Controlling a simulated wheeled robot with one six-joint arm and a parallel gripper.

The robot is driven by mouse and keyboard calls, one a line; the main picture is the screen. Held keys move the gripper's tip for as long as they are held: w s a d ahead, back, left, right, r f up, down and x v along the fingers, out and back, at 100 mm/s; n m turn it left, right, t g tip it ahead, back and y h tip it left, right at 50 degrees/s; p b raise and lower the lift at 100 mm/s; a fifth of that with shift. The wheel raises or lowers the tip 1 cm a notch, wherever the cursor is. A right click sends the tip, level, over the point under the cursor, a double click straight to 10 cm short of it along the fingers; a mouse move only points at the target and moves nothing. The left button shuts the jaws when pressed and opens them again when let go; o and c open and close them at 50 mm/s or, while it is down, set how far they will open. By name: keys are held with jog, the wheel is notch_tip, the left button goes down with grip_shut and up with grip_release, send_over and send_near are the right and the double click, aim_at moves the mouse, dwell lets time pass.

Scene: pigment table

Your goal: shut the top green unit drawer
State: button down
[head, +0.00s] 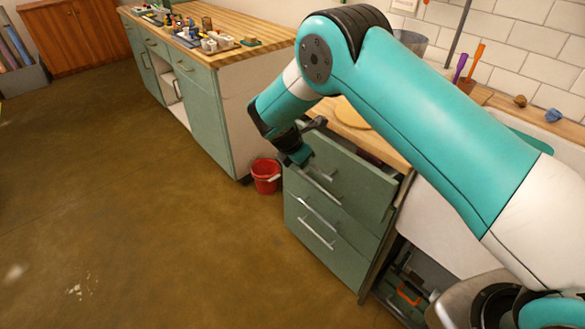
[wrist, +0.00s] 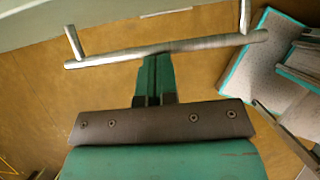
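The green drawer unit (head: 337,250) stands under a wooden worktop and has several bar handles on its front. Its top drawer (head: 350,185) is pulled out, with a dark gap showing behind its front edge. The top drawer's bar handle (head: 322,187) also shows in the wrist view (wrist: 210,43), running across the picture. My gripper (head: 303,158) is at the left part of the top drawer's front. In the wrist view its fingers (wrist: 155,68) are together and empty, with the tips right by the handle bar. I cannot tell whether they touch it.
A red bucket (head: 266,176) stands on the floor left of the unit. Beyond it is a long green counter (head: 205,110) with small items on top. Brown floor (head: 140,190) is clear at the left. An open lower space with an orange-handled thing (head: 409,294) lies at the right.

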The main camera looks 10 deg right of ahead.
aim_at(318, 147)
jog(key=w+d, duration=0.1)
jog(key=d, duration=0.1)
jog(key=w+d, duration=0.1)
jog(key=d, duration=0.1)
jog(key=w+d, duration=0.1)
jog(key=d, duration=0.1)
jog(key=shift+w+d, duration=0.1)
jog(key=shift+d, duration=0.1)
